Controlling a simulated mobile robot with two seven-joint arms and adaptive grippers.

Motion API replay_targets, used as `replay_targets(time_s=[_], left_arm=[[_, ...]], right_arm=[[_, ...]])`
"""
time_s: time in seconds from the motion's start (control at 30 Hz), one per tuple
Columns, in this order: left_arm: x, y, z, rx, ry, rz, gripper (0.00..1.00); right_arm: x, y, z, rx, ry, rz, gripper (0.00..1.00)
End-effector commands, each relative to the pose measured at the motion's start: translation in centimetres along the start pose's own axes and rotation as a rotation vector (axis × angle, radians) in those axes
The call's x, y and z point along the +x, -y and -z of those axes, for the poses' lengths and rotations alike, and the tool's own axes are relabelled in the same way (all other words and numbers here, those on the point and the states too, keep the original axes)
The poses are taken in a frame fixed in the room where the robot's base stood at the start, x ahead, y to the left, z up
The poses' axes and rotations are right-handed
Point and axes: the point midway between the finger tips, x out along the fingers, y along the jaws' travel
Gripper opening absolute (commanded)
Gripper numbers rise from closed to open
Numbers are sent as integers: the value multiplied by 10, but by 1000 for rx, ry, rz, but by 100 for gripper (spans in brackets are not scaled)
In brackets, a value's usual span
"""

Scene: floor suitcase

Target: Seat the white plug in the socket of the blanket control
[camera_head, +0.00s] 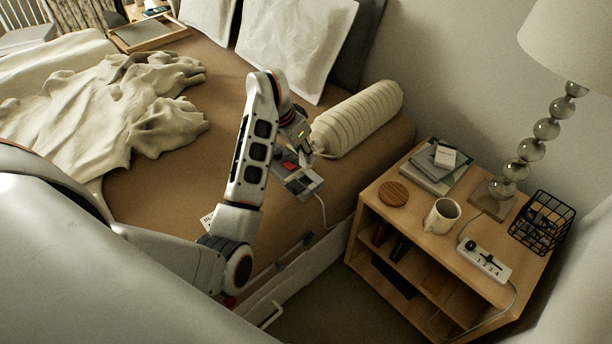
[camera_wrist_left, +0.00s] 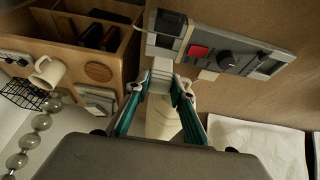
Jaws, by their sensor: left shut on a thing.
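The blanket control (camera_head: 298,181) is a grey box lying on the brown bed, near the edge by the nightstand. In the left wrist view the control (camera_wrist_left: 225,48) shows a red button, a dark knob and dark end sections. My left gripper (camera_wrist_left: 161,88) is shut on the white plug (camera_wrist_left: 162,69), which sits between its teal fingertips close to the control's near edge. In the head view the left gripper (camera_head: 304,146) is just above and beyond the control. I cannot tell whether the plug touches the control; the socket opening is not clear. My right gripper is out of view.
A ribbed cream bolster (camera_head: 358,118) lies just right of the gripper. The nightstand (camera_head: 412,228) holds a mug (camera_head: 442,216), a coaster (camera_head: 394,193), books (camera_head: 436,168), a power strip (camera_head: 484,260), a wire basket (camera_head: 541,222) and a lamp (camera_head: 546,130). A pale cable hangs from the control over the bed edge.

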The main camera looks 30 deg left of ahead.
Motion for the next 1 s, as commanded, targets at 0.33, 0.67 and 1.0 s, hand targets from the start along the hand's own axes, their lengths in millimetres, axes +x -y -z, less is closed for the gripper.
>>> replay_targets(time_s=[0.33,0.67,1.0], left_arm=[[43,0,-18,1,1,1,2],[81,0,-34,0,2,0,2],[82,0,-33,0,-1,0,2]], right_arm=[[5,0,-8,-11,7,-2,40],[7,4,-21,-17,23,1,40],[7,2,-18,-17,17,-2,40]])
